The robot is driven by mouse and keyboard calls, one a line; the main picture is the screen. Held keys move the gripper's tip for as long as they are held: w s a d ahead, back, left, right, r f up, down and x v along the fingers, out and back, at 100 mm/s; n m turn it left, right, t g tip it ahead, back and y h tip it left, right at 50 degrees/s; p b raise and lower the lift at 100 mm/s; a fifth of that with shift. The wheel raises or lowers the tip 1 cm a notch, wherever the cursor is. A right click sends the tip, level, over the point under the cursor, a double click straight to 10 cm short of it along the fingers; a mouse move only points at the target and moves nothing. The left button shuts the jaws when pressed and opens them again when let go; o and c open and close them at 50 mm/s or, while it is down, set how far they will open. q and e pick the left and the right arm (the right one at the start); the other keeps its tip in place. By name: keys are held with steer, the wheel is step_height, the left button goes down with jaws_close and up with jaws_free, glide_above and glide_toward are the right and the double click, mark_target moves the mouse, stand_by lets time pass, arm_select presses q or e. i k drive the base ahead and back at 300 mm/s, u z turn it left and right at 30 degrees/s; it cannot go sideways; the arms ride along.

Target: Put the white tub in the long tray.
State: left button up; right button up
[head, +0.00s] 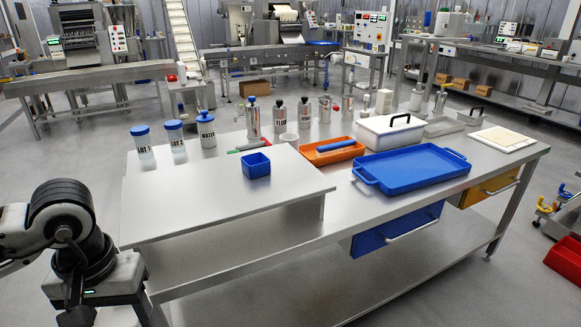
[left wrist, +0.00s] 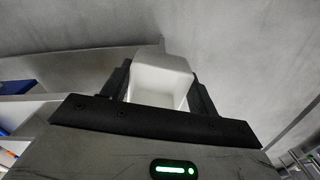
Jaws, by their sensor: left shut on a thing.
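A white tub (left wrist: 160,78) is held between the dark fingers of my left gripper (left wrist: 158,90) in the left wrist view. The gripper is shut on it, with a finger at each side. In the head view only part of my left arm shows at the lower left; its gripper and the tub are out of sight. A blue tray (head: 412,168) with end handles lies empty on the steel table (head: 290,222). An orange tray (head: 318,158) behind it holds a blue-handled thing. I cannot tell which is the long tray. My right gripper is not in view.
A raised steel shelf (head: 215,205) with a small blue box (head: 256,164) stands at the table's near left. Blue-lidded jars (head: 174,141) and metal bottles stand behind. A white bin (head: 388,135) with a black handle and a white board (head: 502,140) are farther right.

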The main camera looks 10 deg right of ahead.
mark_target(395, 173)
steer(key=z, duration=0.8)
steer(key=i, duration=0.5)
steer(key=z, duration=0.8)
steer(key=i, duration=1.4)
steer(key=u, duration=0.15)
